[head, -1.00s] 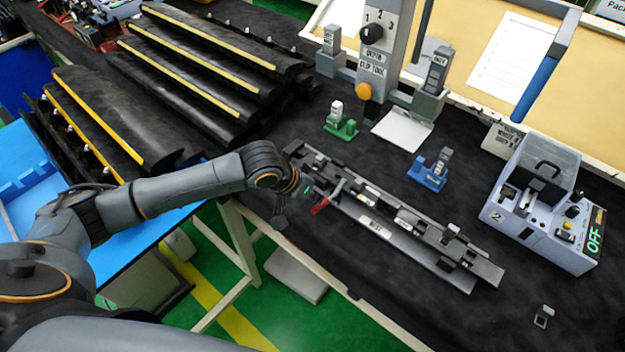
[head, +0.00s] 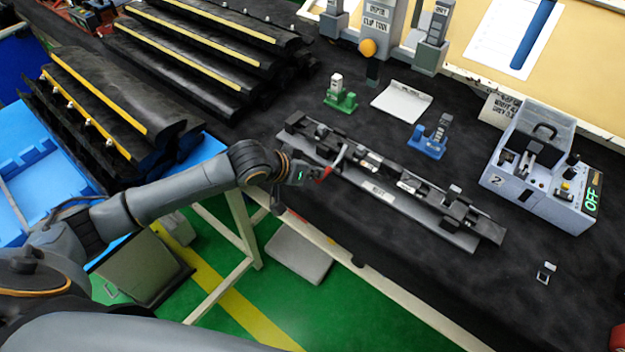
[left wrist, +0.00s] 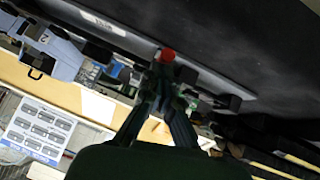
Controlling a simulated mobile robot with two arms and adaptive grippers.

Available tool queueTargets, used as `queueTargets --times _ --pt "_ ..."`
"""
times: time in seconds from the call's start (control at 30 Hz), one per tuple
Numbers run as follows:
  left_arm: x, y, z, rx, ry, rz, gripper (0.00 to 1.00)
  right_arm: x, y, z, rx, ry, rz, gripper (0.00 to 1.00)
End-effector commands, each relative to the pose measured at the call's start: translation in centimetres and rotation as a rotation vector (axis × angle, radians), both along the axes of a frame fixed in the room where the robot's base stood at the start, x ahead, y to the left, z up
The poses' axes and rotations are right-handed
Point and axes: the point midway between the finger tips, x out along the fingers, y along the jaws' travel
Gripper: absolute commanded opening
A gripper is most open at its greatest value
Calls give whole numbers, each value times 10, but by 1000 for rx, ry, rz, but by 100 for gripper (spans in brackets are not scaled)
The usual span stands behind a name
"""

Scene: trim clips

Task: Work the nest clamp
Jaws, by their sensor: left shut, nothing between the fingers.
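The nest (head: 425,215) is a long dark grey fixture on the black table top, running from upper left to lower right. Its clamp lever ends in a red tip (head: 325,174) that points to the front left. My left gripper (head: 308,175) is at the nest's left part, close by the red tip. In the left wrist view the red tip (left wrist: 166,55) shows just beyond the dark fingers of my left gripper (left wrist: 163,75). The fingers are shut with nothing between them; whether they touch the tip I cannot tell. My right gripper is out of view.
A green holder (head: 341,101) and a blue holder (head: 428,145) stand behind the nest. A grey device reading OFF (head: 545,180) stands at the right. A small clip (head: 545,272) lies at the front right. Black trim parts (head: 190,75) are stacked at the left.

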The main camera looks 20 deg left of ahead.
Motion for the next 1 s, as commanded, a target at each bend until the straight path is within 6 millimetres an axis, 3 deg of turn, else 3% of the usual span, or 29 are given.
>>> queueTargets --times 0.03,0.17,0.5,0.83,1.0 --pt "-2 1 -12 -14 -32 0 0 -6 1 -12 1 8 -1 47" --pt "-5 2 -21 -48 -123 1 0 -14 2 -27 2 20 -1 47" --pt "-5 3 -30 -88 -243 0 0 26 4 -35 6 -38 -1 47" --pt "-6 3 -35 -89 -242 1 0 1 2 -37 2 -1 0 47" --pt "-6 3 -36 -88 -240 0 0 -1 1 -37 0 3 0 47"
